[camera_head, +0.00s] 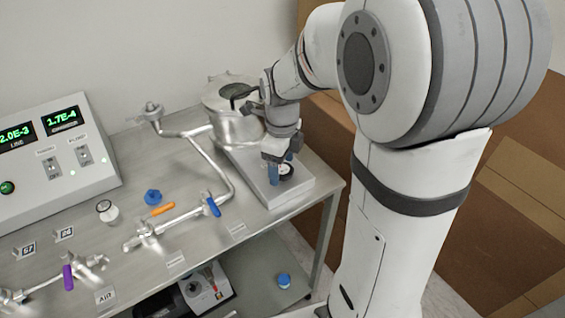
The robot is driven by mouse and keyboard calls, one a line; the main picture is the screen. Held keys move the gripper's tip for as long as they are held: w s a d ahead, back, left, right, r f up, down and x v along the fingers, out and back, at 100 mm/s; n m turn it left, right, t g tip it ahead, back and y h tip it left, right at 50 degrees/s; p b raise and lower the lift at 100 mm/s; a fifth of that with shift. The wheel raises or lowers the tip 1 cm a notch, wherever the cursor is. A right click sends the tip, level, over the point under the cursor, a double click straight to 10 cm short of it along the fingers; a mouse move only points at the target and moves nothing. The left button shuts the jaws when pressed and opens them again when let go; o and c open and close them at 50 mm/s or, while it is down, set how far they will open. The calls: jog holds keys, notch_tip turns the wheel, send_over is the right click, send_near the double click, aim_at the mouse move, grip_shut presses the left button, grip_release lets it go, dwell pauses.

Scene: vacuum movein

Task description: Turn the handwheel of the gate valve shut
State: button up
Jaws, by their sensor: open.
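The gate valve looks like the flat grey body (245,168) at the back right of the bench, below a round metal chamber. A small dark round part with a pale centre, apparently its handwheel (287,171), sits near the right end of that body. My gripper (280,168) points down over this end. It is open, and its blue-tipped fingers are right at the dark part. I cannot tell whether they touch it. The fingers hide part of the wheel.
The metal chamber (236,118) stands just behind and left of my gripper. A control box (52,150) with green displays is at the left. Pipes with purple, orange and blue (211,205) levers cross the bench. A blue cap (153,197) lies loose. The bench's right edge is close to my arm.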

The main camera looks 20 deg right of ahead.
aim_at(283, 170)
notch_tip(283, 170, up, 8)
jog(key=shift+f, duration=0.25)
jog(key=shift+s, duration=0.1)
dwell(0.4)
jog(key=shift+s+n, duration=0.25)
jog(key=shift+n, duration=0.35)
jog(key=s+f+n+t, duration=0.1)
jog(key=s+n+t, duration=0.1)
jog(key=s+n, duration=1)
jog(key=n, duration=0.9)
jog(key=shift+s+d+f+n, duration=0.2)
jog(key=shift+d+f+n, duration=0.05)
jog(key=shift+d+n, duration=0.15)
jog(key=n, duration=0.1)
jog(key=s+n, duration=0.1)
jog(key=shift+s+f+n+t, duration=0.15)
jog(key=shift+f+n+t, duration=0.15)
jog(key=shift+f+n, duration=0.1)
